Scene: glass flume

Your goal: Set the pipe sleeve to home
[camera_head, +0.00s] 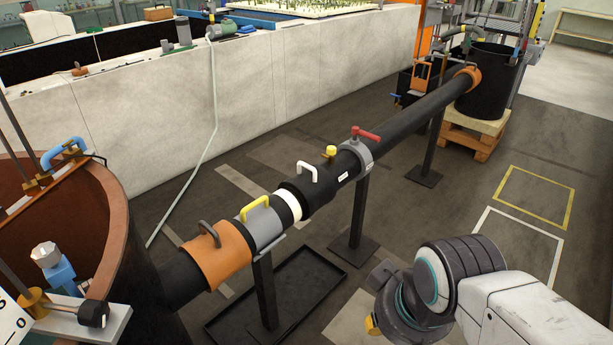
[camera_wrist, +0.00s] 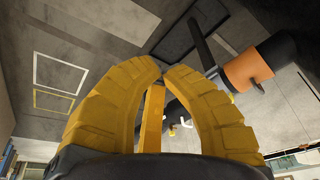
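A black pipe (camera_head: 407,113) runs from the brown tank at left to a black barrel at upper right. Along its near part sit an orange sleeve (camera_head: 217,256) with a dark handle, a grey sleeve (camera_head: 264,226) with a yellow handle, a white band (camera_head: 289,206) and a wider black sleeve (camera_head: 318,196) with a white handle. I cannot tell which one is the task's pipe sleeve. The orange sleeve also shows in the wrist view (camera_wrist: 248,69). My gripper (camera_wrist: 164,70) has yellow fingers with tips close together, holding nothing visible, apart from the pipe.
A grey collar (camera_head: 357,155) with a red lever and dark stands support the pipe. The brown tank (camera_head: 118,225) stands at left. A black tray (camera_head: 285,310) lies under the pipe. Open floor with yellow (camera_head: 537,171) and white outlines lies at right.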

